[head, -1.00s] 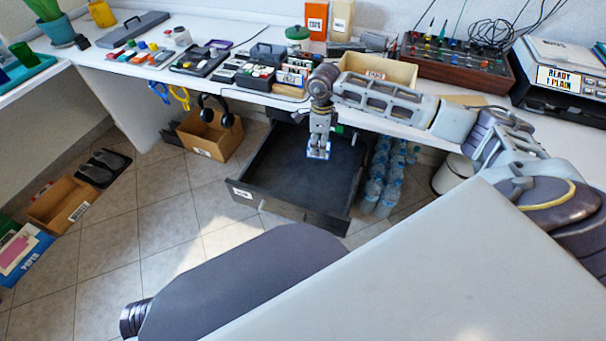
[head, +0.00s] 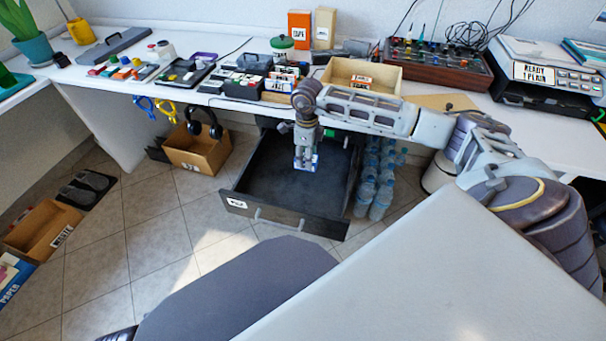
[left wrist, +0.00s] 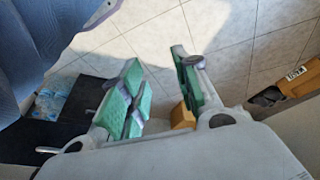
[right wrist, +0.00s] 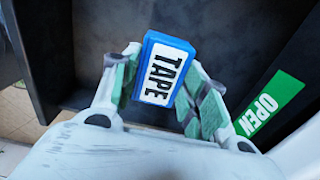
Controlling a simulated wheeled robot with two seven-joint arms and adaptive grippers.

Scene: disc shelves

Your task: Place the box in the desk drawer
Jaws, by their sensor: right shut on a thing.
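The desk drawer (head: 262,205) is pulled open below the desk, dark inside and empty in the head view. My right gripper (head: 306,163) points down over the drawer's inside. It is shut on a small blue box with a white label (head: 306,168). In the right wrist view the box (right wrist: 166,70) reads TAPE and sits between the green-padded fingers of the right gripper (right wrist: 165,95), with the dark drawer floor behind it. My left gripper (left wrist: 165,95) shows in the left wrist view with its fingers apart and nothing between them. It is not visible in the head view.
A green OPEN label (right wrist: 268,105) is beside the right gripper. Water bottles (head: 372,185) stand right of the drawer. A cardboard box (head: 197,150) and headphones (head: 204,122) are to its left. A wooden tray (head: 362,77) is on the desk above.

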